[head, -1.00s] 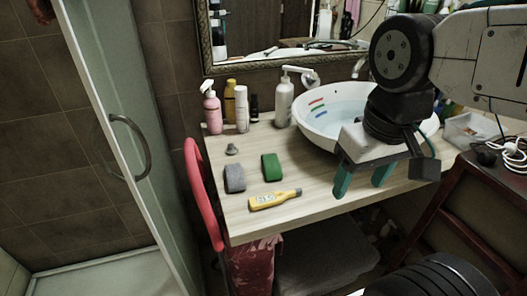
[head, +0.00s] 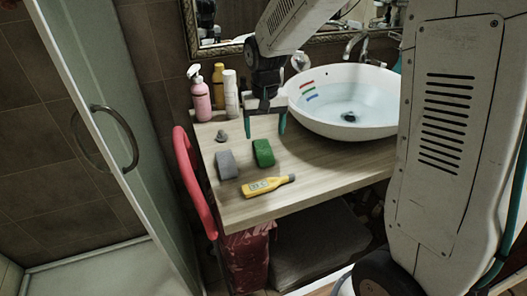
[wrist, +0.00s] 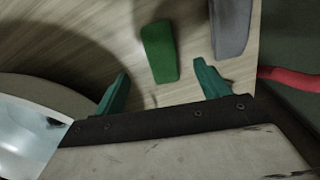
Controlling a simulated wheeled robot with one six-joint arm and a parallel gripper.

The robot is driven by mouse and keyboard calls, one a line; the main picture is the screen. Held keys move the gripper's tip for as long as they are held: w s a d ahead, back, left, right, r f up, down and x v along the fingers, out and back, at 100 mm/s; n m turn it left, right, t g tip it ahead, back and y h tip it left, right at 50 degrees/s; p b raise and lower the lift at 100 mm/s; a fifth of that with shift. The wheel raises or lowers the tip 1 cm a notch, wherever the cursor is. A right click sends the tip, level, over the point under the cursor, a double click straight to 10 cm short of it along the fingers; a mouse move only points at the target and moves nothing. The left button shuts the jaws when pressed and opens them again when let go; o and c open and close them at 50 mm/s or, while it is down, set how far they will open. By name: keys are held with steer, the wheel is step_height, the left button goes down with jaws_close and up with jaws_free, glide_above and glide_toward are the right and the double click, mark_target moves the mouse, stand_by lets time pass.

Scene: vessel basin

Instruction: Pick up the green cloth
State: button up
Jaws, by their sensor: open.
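The green cloth (head: 263,152) is a small folded block lying on the wooden counter, between the grey cloth and the basin. My gripper (head: 267,128) is open and empty, above the counter just behind the green cloth in the head view. In the wrist view the green cloth (wrist: 159,52) lies between and beyond the two green fingertips (wrist: 164,84), nearer the right one. No contact with the cloth shows.
A grey cloth (head: 226,164) lies left of the green one, and a yellow bottle (head: 268,185) lies in front. A white basin (head: 346,124) with water stands to the right. Upright bottles (head: 200,98) stand at the back left.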

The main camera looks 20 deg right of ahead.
mark_target(264, 150)
step_height(264, 150, down, 8)
steer(key=shift+w+f, duration=0.1)
stand_by(0.4)
steer(key=shift+c, duration=0.3)
steer(key=c, duration=1)
